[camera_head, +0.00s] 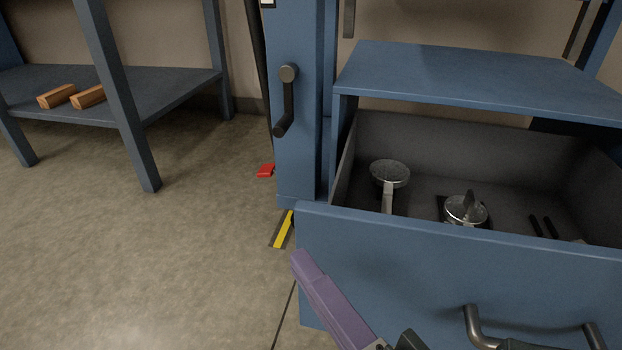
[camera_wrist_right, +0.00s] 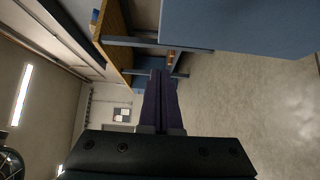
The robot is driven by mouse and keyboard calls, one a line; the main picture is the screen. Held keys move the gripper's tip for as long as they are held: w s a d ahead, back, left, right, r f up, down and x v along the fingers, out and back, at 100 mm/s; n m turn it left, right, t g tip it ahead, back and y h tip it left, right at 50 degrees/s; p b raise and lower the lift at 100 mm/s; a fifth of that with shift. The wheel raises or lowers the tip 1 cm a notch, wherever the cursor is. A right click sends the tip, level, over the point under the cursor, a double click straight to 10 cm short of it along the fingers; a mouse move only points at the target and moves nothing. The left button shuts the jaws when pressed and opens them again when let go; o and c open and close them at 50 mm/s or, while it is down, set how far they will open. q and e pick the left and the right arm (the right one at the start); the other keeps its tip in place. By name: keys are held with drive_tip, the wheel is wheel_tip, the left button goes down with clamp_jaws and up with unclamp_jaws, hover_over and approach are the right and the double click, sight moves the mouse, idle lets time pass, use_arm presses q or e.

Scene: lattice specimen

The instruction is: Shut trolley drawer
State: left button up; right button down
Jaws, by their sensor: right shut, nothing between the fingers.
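The blue trolley's drawer (camera_head: 455,265) is pulled out in the head view. Its open top shows a grey inside. A curved grey handle (camera_head: 475,325) is on its front, cut by the bottom edge of the picture. My right gripper (camera_head: 301,262), with purple fingers, is in front of the drawer's left part, below its top edge. I cannot tell whether it touches the front. In the right wrist view the purple fingers (camera_wrist_right: 160,76) lie together with nothing between them. A large blue panel (camera_wrist_right: 250,22) is at the top right there. My left gripper is not in view.
The drawer holds a round metal part with a handle (camera_head: 390,174), a round gauge-like part (camera_head: 465,208) and dark slim tools (camera_head: 543,227). A blue shelf (camera_head: 180,88) with two orange-brown blocks (camera_head: 72,96) stands at the left. Bare floor (camera_head: 190,250) lies between.

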drive_tip(key=w, duration=0.2)
drive_tip(key=w+d+b, duration=0.1)
drive_tip(key=w, duration=0.1)
drive_tip(key=shift+w, duration=0.3)
drive_tip(key=shift+a, duration=0.1)
